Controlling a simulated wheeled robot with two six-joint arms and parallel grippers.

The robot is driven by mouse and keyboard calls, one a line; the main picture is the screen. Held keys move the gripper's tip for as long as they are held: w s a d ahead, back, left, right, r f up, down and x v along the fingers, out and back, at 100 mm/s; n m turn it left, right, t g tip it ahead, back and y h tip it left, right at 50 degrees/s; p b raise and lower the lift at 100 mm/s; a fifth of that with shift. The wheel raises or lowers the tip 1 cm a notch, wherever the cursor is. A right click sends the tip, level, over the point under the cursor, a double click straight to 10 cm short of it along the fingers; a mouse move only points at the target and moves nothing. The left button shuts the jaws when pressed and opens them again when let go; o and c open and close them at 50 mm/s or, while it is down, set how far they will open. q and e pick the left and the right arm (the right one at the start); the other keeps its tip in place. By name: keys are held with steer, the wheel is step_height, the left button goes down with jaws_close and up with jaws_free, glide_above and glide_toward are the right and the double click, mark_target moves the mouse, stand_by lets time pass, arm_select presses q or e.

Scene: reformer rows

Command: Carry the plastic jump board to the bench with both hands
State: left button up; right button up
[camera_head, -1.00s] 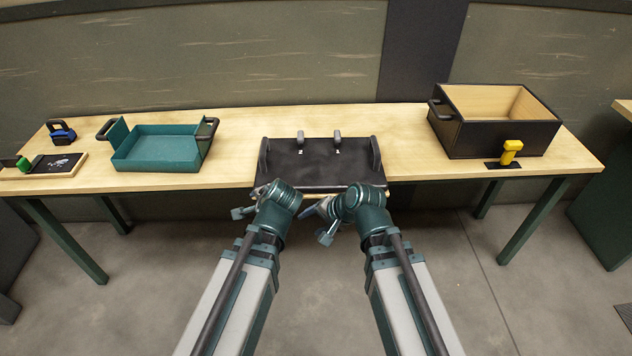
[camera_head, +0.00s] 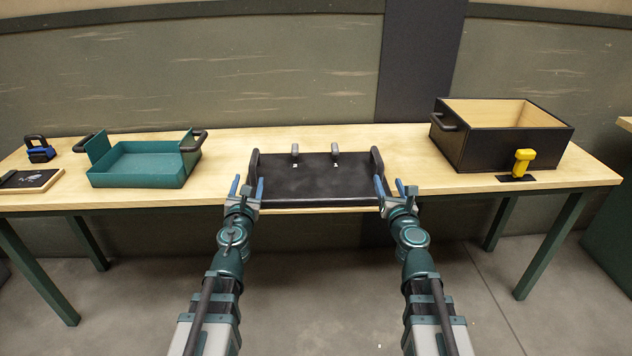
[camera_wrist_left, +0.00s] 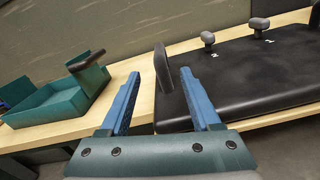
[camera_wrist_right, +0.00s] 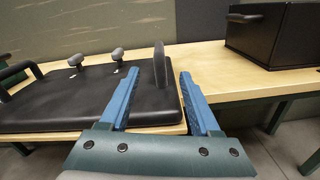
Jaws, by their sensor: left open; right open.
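The jump board (camera_head: 315,185) looks like a black slab with a raised dark handle at each side and two grey pegs at its back. It lies flat on the wooden table's front middle. My left gripper (camera_head: 248,185) is open at its left handle (camera_wrist_left: 161,70), which shows between the blue fingers in the left wrist view. My right gripper (camera_head: 389,185) is open at its right handle (camera_wrist_right: 160,65), which shows between the fingers in the right wrist view. Neither gripper is closed on a handle. I cannot tell which surface is the bench.
A teal tray (camera_head: 140,180) with dark handles stands left on the table (camera_head: 225,165). A black box (camera_head: 510,150) and a yellow-handled item (camera_head: 523,162) are at the right. A blue-black item (camera_head: 40,150) and a dark panel (camera_head: 30,180) lie far left.

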mark_target(255, 154)
arm_select(q)
steer(key=shift+w, duration=0.1)
arm_select(e)
steer(key=shift+w, duration=0.1)
arm_select(q)
steer(key=w, duration=1.3)
steer(key=shift+w+a, duration=0.35)
arm_select(e)
steer(key=w, duration=1.3)
steer(key=shift+w+a, duration=0.35)
arm_select(q)
jaws_close()
arm_select(e)
jaws_close()
arm_select(q)
steer(key=shift+s, duration=0.1)
